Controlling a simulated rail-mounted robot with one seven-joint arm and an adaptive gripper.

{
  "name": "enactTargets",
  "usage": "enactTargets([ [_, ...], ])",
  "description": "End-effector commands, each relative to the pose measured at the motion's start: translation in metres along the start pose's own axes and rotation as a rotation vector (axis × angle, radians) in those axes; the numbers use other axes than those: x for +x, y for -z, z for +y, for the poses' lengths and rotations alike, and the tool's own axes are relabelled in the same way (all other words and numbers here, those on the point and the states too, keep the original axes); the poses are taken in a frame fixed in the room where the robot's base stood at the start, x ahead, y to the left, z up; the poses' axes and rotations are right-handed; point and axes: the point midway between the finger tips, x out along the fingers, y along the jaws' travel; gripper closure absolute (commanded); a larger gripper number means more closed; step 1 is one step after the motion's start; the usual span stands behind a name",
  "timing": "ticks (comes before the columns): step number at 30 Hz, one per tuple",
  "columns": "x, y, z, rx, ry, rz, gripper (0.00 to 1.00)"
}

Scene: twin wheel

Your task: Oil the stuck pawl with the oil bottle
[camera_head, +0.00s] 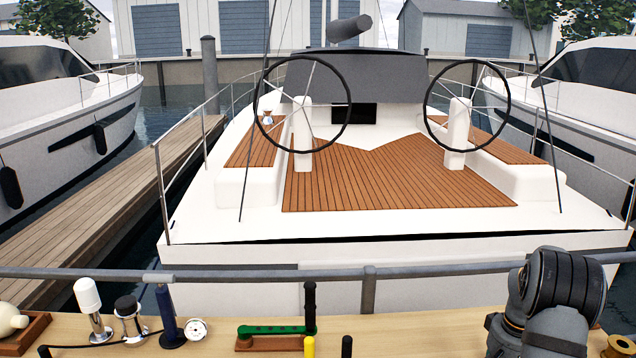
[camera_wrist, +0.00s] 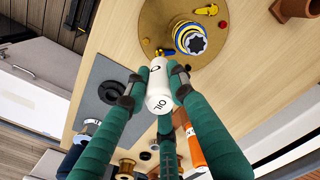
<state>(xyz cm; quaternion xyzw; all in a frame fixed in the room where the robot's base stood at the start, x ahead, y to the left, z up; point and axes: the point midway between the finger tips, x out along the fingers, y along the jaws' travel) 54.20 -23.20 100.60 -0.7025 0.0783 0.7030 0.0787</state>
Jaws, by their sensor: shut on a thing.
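My gripper (camera_wrist: 155,83) has green fingers with dark tips, shut on the sides of a white oil bottle (camera_wrist: 159,97) lettered "OIL" in the wrist view. The bottle's narrow end points toward a round brown mat (camera_wrist: 226,47). A winch drum (camera_wrist: 188,38) with blue, yellow and white rings and a dark star-shaped socket stands on that mat. A small yellow lever-like part (camera_wrist: 206,10) and a red piece (camera_wrist: 222,24) lie beside it; I cannot tell which part is the stuck pawl. In the head view my gripper and the bottle are not visible.
In the head view, a green-handled item (camera_head: 271,330) and several tools stand on the wooden bench (camera_head: 432,324) before a rail (camera_head: 440,269).

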Motion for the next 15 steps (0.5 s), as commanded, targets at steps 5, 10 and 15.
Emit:
enactTargets([
  [5,-0.0122,0.0002,0.0002,0.000,0.000,0.001,1.00],
  [10,-0.0108,0.0002,0.0001,0.000,0.000,0.001,1.00],
  [15,-0.0132,0.0003,0.0001,0.000,0.000,0.001,1.00],
])
